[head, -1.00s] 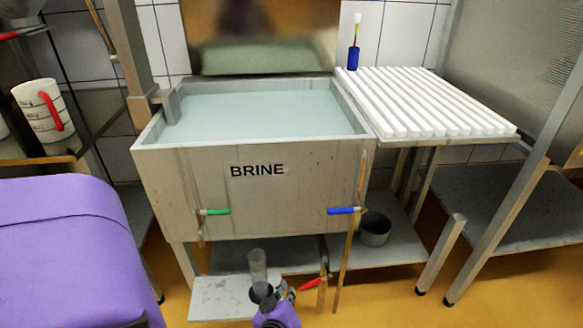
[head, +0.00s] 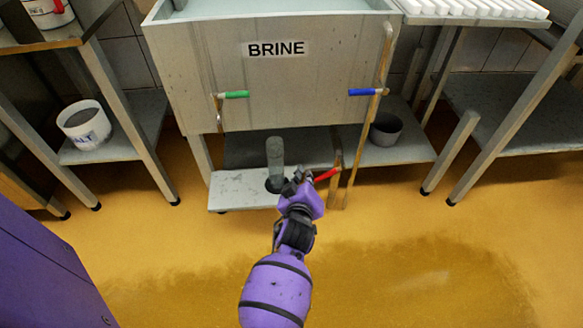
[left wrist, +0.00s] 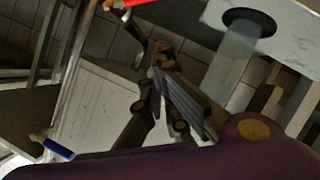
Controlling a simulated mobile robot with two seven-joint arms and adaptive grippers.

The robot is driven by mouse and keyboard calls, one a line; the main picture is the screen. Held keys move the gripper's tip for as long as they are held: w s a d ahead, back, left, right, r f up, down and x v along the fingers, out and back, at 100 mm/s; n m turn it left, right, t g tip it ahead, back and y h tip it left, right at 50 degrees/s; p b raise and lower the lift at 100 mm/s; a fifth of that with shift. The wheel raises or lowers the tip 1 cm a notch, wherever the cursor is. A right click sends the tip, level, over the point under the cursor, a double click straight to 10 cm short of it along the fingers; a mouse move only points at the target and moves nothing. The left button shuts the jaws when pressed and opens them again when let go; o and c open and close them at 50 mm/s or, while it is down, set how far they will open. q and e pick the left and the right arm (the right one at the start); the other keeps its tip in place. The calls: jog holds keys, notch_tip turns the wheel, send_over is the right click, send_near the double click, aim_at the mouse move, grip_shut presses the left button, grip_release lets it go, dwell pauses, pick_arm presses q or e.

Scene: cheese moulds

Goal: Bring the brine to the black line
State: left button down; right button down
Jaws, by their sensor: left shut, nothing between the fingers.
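The grey tank (head: 320,90) labelled BRINE fills the upper middle of the head view; only a strip of pale brine (head: 235,6) shows at its top. A green handle (head: 236,94) and a blue handle (head: 362,92) are on its front. A red handle (head: 327,174) sits lower down, and its end shows in the left wrist view (left wrist: 128,3). A clear grey cylinder (head: 275,152) stands by the low shelf. My left gripper (head: 296,183) is shut and empty, just left of the red handle; contact is unclear. I see no black line. My right gripper is out of view.
A low grey shelf (head: 238,190) lies under the tank, with a grey pot (head: 386,129) at right. A white bucket (head: 86,122) stands on the left rack's shelf. Steel table legs flank both sides. The yellow floor (head: 420,260) in front is clear.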

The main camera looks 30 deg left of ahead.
pick_arm(q)
jog(key=b, duration=0.5)
send_over(316, 181)
jog(key=a, duration=0.1)
notch_tip(316, 181, down, 6)
jog(key=shift+s, duration=0.15)
jog(key=shift+d+f+b, duration=0.2)
jog(key=shift+f+b, duration=0.05)
jog(key=shift+b, duration=0.15)
jog(key=shift+d+f, duration=0.2)
jog(key=shift+d, duration=0.05)
